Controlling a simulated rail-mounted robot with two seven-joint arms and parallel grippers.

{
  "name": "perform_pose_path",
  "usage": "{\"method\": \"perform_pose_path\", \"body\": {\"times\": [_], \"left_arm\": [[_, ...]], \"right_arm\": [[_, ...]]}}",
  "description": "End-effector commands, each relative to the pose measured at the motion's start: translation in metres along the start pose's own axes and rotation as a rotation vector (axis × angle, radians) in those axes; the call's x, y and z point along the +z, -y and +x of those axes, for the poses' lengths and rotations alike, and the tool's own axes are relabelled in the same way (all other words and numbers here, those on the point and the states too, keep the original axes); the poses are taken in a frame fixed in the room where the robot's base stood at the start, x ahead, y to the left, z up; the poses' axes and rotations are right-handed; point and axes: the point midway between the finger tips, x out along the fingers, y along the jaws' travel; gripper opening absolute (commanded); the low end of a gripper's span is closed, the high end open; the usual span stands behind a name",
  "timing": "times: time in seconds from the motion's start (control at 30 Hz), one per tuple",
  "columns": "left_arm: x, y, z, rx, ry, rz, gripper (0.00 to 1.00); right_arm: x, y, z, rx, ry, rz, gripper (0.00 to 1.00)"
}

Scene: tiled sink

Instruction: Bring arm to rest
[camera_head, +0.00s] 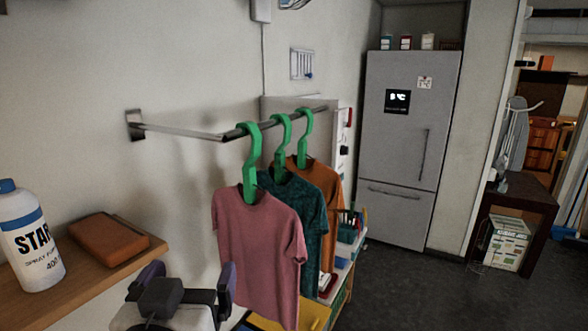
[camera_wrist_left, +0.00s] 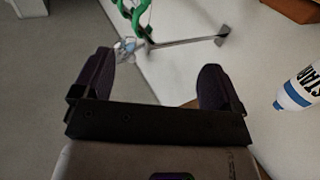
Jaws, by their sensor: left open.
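My left gripper (camera_head: 190,280) is low in the head view, between the wooden shelf and the hanging shirts. Its two dark purple fingers are spread apart with nothing between them. The same open gripper shows in the left wrist view (camera_wrist_left: 155,85), with the green hangers and the rail beyond it. My right gripper is in neither view.
A pink shirt (camera_head: 257,250), a teal shirt (camera_head: 303,203) and an orange shirt (camera_head: 331,186) hang on green hangers from a wall rail (camera_head: 185,131). A white bottle (camera_head: 30,240) and brown block (camera_head: 108,239) sit on the shelf (camera_head: 95,283). A fridge (camera_head: 400,130) stands behind.

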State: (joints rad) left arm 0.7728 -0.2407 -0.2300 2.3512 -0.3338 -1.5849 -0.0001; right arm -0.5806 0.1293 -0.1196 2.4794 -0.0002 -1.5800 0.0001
Motion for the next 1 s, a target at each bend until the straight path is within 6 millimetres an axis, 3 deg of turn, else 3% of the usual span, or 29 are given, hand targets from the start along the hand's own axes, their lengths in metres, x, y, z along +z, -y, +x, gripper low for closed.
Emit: {"method": "perform_pose_path", "body": {"times": [0.13,0.27,0.47,0.6,0.8,1.0], "left_arm": [[0.077,0.009,0.000,0.099,0.159,0.015,0.91],[0.149,0.020,-0.014,0.149,0.317,0.025,0.91],[0.253,0.046,-0.061,0.144,0.578,0.055,0.91],[0.318,0.067,-0.109,0.115,0.770,0.090,0.91],[0.386,0.085,-0.186,0.104,1.018,0.133,0.91],[0.419,0.091,-0.246,0.112,1.178,0.149,0.91]], "right_arm": [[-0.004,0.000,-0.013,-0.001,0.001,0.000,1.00],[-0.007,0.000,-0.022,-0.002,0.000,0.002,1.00],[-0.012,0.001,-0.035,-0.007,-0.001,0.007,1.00],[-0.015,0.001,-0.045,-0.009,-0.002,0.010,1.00],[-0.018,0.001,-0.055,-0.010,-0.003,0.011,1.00],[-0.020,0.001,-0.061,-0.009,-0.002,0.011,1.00]]}}
